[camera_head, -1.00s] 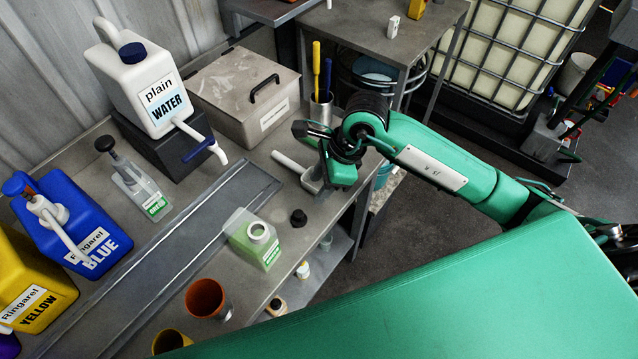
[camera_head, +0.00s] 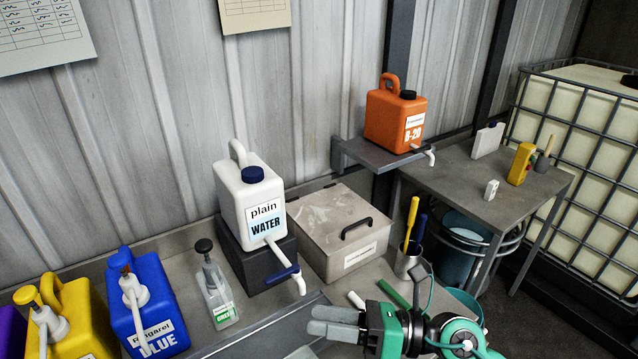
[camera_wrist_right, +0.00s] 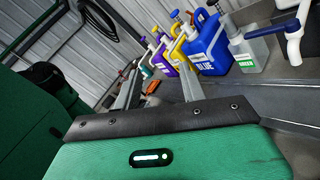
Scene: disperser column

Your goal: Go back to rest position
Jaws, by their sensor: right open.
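My right gripper (camera_head: 318,321) comes in at the bottom centre of the head view, low in front of the bench, with its grey fingers pointing left. The right wrist view shows the two fingers (camera_wrist_right: 158,85) spread apart with nothing between them. The gap faces the row of jugs across the bench, well apart from them. My left gripper does not show in either view.
On the bench stand a blue jug (camera_head: 148,302), a yellow jug (camera_head: 82,325), a green-labelled dispenser bottle (camera_head: 217,298), a white water jug (camera_head: 250,205) and a steel box (camera_head: 338,225). An orange jug (camera_head: 395,125) sits on a shelf.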

